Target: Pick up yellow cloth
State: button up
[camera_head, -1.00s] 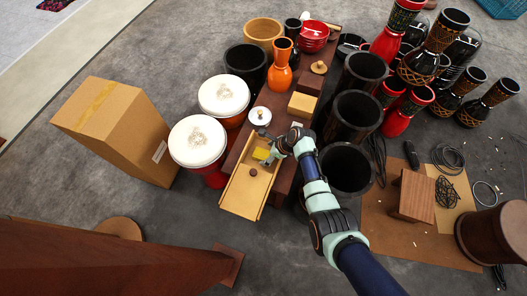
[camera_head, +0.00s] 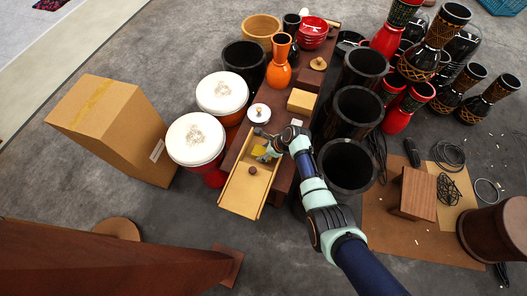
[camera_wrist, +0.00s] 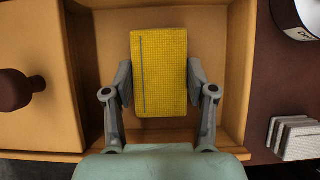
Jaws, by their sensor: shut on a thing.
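The yellow cloth (camera_wrist: 160,72) is a folded, upright-looking rectangle with a fine grid weave and a dark stripe near its left edge. My gripper (camera_wrist: 160,84) has one finger pressed against each long side of it. In the head view the cloth (camera_head: 258,150) shows as a small yellow patch beside my gripper (camera_head: 264,152), at the far end of an open wooden box (camera_head: 241,207). The cloth's underside is hidden, so I cannot tell how far it is above the box floor.
A dark brown knob (camera_wrist: 16,90) stands on the box's light wooden panel. A stack of white pieces (camera_wrist: 299,137) and a white-topped round container (camera_wrist: 300,14) lie right of the box. White-headed drums (camera_head: 196,140) stand on the left, black cylinders (camera_head: 347,168) on the right.

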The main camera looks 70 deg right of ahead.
aim_at(264, 153)
notch_tip(264, 153, up, 20)
jog(key=p, duration=1.1)
jog(key=shift+p, duration=0.4)
